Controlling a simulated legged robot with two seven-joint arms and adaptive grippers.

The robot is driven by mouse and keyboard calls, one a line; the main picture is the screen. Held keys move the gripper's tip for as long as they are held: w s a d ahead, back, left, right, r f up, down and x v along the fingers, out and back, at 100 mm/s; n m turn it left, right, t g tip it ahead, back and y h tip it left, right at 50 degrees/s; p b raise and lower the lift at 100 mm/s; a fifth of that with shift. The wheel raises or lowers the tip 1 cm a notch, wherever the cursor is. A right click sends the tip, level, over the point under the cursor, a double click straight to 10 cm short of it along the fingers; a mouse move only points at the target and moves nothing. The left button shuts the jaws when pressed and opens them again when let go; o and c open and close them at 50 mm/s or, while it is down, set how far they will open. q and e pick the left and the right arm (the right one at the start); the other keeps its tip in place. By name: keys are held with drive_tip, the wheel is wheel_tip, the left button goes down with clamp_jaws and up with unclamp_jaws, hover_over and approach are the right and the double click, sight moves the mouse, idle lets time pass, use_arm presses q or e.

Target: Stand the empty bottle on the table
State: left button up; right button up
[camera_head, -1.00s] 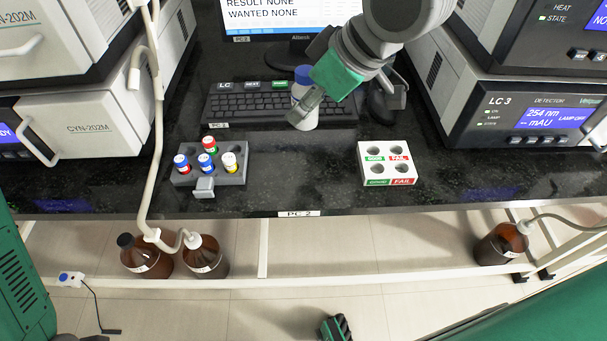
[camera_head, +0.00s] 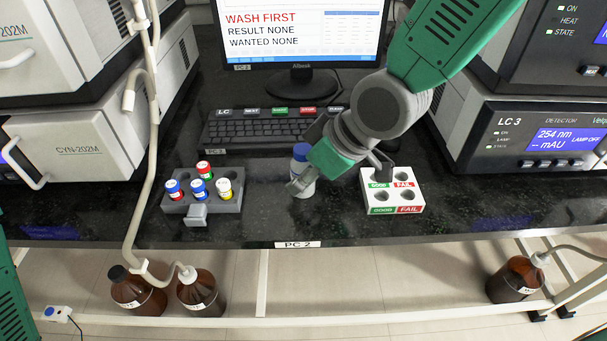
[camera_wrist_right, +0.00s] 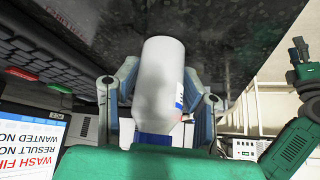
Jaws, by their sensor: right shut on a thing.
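A white bottle with a blue cap (camera_head: 301,152) is in my right gripper (camera_head: 308,180), near the middle of the black table (camera_head: 270,215). It looks about upright. In the right wrist view the bottle's white body (camera_wrist_right: 160,75) sits between the two fingers of the right gripper (camera_wrist_right: 160,95), its base toward the dark table top. I cannot tell whether the base touches the table. Whether it is empty does not show. In the right wrist view part of another green and grey arm of mine (camera_wrist_right: 295,130) stands at the right; its finger state is unclear.
A grey rack (camera_head: 230,205) with several capped vials is left of the bottle. A white GOOD/FAIL holder (camera_head: 408,207) stands close at right, partly behind my arm. The keyboard (camera_head: 235,132) and monitor (camera_head: 300,50) are behind. The table's front edge is near; bare table lies between rack and holder.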

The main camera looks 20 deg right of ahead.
drive_tip(key=shift+a, duration=0.3)
drive_tip(key=o, duration=0.7)
drive_tip(key=shift+a, duration=0.35)
drive_tip(key=shift+c, duration=0.2)
drive_tip(key=shift+o, duration=1.3)
drive_tip(key=shift+a, duration=0.25)
drive_tip(key=shift+d, duration=0.4)
drive_tip(key=shift+d+r, duration=0.15)
drive_tip(key=shift+d, duration=0.1)
use_arm(q)
drive_tip(key=r+p, duration=0.4)
drive_tip(key=shift+a, duration=0.25)
use_arm(e)
drive_tip(key=v, duration=1.1)
drive_tip(key=shift+r, duration=0.35)
use_arm(q)
drive_tip(key=shift+a, duration=0.2)
use_arm(e)
drive_tip(key=shift+s+a, duration=0.1)
drive_tip(key=shift+a, duration=0.1)
